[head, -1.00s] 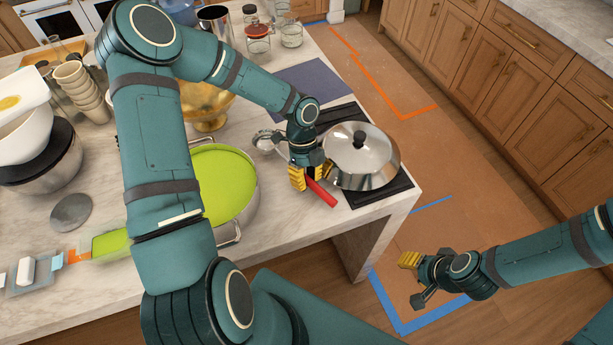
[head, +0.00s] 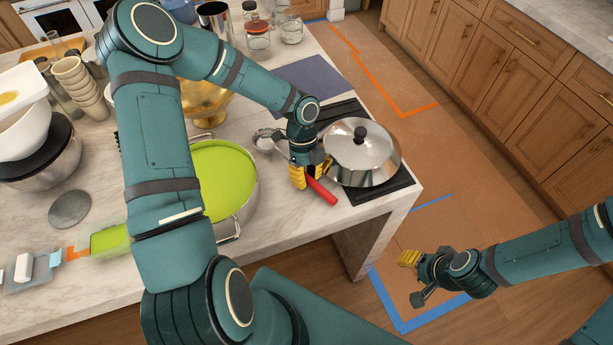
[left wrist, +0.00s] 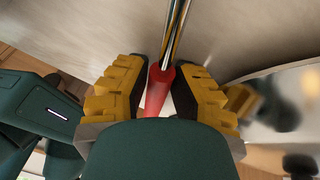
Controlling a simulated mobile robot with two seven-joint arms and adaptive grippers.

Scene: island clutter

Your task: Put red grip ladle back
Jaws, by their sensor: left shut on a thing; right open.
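The ladle's red grip (head: 321,191) sticks out toward the front from between the fingers of my left gripper (head: 309,174). In the left wrist view the red grip (left wrist: 158,92) and the start of its metal shaft (left wrist: 175,35) lie between the yellow-and-black fingers (left wrist: 162,92), which are shut on it. The ladle's metal bowl (head: 264,139) shows behind and left of the gripper, low over or on the marble counter; which, I cannot tell. My right gripper (head: 429,279) is open and empty, over the floor off the counter's edge.
A lidded steel pan (head: 361,160) stands on a black hob just right of the left gripper. A blue-grey mat (head: 308,84) and glass jars (head: 259,38) lie farther back.

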